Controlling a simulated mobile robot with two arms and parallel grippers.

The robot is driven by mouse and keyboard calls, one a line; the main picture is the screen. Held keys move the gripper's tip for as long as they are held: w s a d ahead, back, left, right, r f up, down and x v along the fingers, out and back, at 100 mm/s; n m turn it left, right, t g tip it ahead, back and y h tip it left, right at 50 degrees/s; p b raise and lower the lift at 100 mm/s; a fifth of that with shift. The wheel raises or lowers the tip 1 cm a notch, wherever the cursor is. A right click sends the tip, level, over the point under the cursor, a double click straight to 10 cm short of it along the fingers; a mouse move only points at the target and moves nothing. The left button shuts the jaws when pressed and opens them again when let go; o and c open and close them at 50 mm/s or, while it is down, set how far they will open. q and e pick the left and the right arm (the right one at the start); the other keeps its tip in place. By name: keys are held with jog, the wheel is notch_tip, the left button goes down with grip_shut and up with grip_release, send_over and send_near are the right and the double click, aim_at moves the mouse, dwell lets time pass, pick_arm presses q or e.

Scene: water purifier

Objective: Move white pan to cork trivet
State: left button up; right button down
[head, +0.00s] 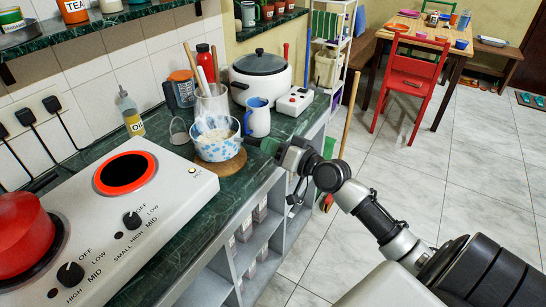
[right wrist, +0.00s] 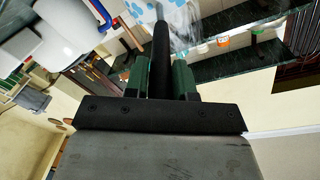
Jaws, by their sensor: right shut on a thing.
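The white pan (head: 216,141) with blue patches is over the round cork trivet (head: 230,168) on the dark green counter. Its base covers much of the trivet, and I cannot tell whether it touches it. The pan looks roughly upright. My right gripper (head: 266,146) comes in from the right and is shut on the pan's handle. In the right wrist view the dark handle (right wrist: 161,45) runs between the green fingers, and part of the pan (right wrist: 178,10) shows at the top. My left gripper is not in view.
A blue-white mug (head: 257,118) and a white rice cooker (head: 262,76) stand behind the pan. A utensil holder (head: 210,103) and a glass jug (head: 181,90) are close behind it. The stove (head: 110,220) with a red pot (head: 22,238) is at left. Counter at front is clear.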

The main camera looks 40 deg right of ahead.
notch_tip(320, 180, down, 4)
jog(key=shift+r+b, duration=0.1)
jog(key=shift+b, duration=0.65)
jog(key=c, duration=0.9)
grip_release()
jog(key=shift+s, duration=0.1)
jog(key=shift+c, duration=0.2)
